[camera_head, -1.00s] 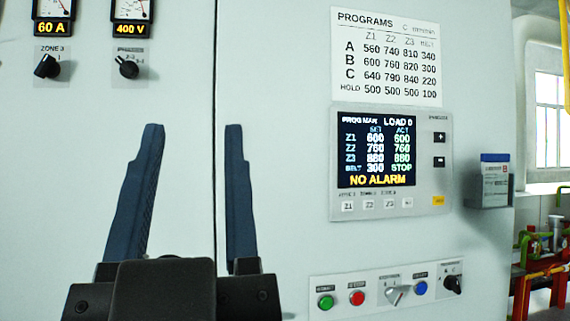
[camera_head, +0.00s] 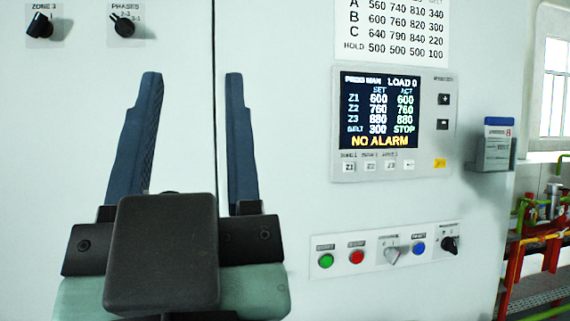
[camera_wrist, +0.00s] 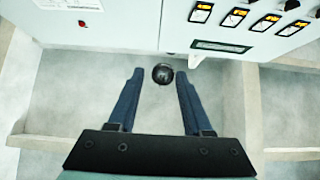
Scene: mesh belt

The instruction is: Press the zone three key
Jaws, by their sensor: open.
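The zone three key, marked Z3 (camera_head: 390,166), is a small white key in the row under the display of the controller panel (camera_head: 428,85). The Z1 key (camera_head: 348,167) and Z2 key (camera_head: 369,167) sit to its left. The display (camera_head: 378,113) shows zone values, STOP and "NO ALARM". My gripper (camera_head: 193,78) is open and empty, in front of the cabinet and left of the panel, apart from the keys. In the wrist view my gripper (camera_wrist: 158,72) also shows open fingers with nothing between them; the keys are not visible there.
A programs chart (camera_head: 392,30) hangs above the panel. Below is a strip with a green button (camera_head: 326,261), a red button (camera_head: 356,257), a blue button (camera_head: 419,247) and switches. A grey box (camera_head: 493,146) juts from the cabinet's right side.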

